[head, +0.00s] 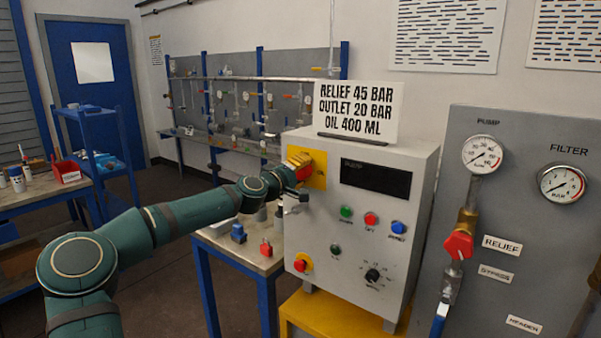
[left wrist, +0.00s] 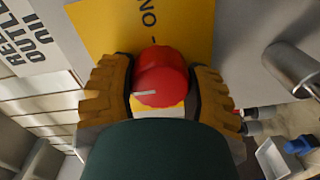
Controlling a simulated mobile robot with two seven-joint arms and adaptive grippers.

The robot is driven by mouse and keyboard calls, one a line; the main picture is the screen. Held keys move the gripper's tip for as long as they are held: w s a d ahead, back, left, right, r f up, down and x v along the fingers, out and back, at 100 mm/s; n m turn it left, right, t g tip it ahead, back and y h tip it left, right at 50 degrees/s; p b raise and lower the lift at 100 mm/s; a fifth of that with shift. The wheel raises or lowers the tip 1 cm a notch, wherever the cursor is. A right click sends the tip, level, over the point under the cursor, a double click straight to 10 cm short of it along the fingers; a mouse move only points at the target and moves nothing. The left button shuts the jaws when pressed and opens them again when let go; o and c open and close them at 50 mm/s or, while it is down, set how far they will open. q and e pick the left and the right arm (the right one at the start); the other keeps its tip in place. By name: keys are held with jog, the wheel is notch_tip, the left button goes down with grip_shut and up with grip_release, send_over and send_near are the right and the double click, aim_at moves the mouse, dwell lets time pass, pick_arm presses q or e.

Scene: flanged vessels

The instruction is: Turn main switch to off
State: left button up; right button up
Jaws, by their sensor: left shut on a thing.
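The main switch is a red rotary knob (left wrist: 161,78) on a yellow plate (head: 319,169) at the upper left of the grey control box (head: 375,220). My left gripper (head: 302,167) reaches the plate from the left. In the left wrist view its two yellow-brown fingers (left wrist: 160,92) are shut on the red knob, one on each side. A white mark shows on the knob, and the letters "NO" (rotated in this view) show on the plate beside it. The fingers hide part of the knob in the head view. My right gripper is not in view.
A sign reading "RELIEF 45 BAR, OUTLET 20 BAR, OIL 400 ML" (head: 357,112) stands on the box. Push buttons (head: 370,219) and a black selector (head: 373,276) sit lower on its front. A gauge panel (head: 520,230) stands right. A workbench (head: 245,248) is left.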

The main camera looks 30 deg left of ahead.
pick_arm(q)
jog(key=o, duration=1.2)
jog(key=shift+s, duration=0.1)
jog(key=s, duration=0.8)
jog(key=s+a, duration=0.1)
jog(key=s, duration=0.2)
jog(key=shift+s, duration=0.4)
